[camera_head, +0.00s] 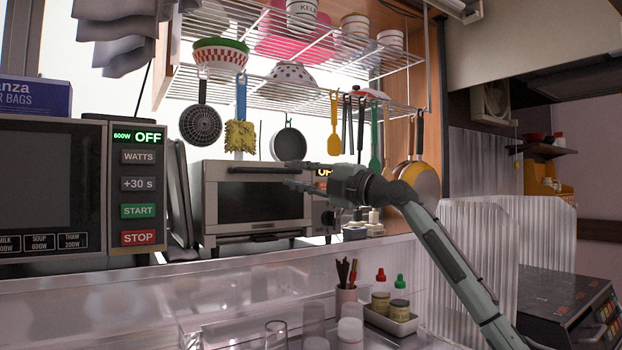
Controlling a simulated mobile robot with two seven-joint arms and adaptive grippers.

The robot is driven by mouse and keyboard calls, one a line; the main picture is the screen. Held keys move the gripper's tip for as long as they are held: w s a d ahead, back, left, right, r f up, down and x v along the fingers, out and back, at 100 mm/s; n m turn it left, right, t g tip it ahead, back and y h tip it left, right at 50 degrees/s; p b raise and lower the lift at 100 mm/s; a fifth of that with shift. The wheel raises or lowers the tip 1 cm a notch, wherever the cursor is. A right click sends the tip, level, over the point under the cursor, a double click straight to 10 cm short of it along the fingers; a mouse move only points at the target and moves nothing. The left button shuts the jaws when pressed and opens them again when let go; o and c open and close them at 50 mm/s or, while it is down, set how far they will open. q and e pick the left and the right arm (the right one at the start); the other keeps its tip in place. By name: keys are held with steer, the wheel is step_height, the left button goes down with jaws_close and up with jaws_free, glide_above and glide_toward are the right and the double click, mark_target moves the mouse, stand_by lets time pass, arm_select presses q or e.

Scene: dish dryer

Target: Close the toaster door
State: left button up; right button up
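The toaster (211,212) is a silver countertop oven on the shelf in the middle of the view. Its door (262,203) has a dark window and a dark handle (258,170) along the top. The door looks upright against the front; I cannot tell whether a small gap is left. My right gripper (292,175) is in front of the toaster's upper right corner, at the right end of the handle. Its two fingers point left and are apart, with nothing seen between them. Contact with the handle cannot be told. It partly hides the toaster's control panel. My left gripper is not in view.
A microwave (82,190) stands left of the toaster. A wire rack (300,60) with bowls hangs above, with pans and utensils below it. Cups, bottles and a condiment tray (390,320) stand in front and below. A ribbed clear panel (500,255) is at right.

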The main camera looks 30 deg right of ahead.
steer(key=shift+v, duration=2.35)
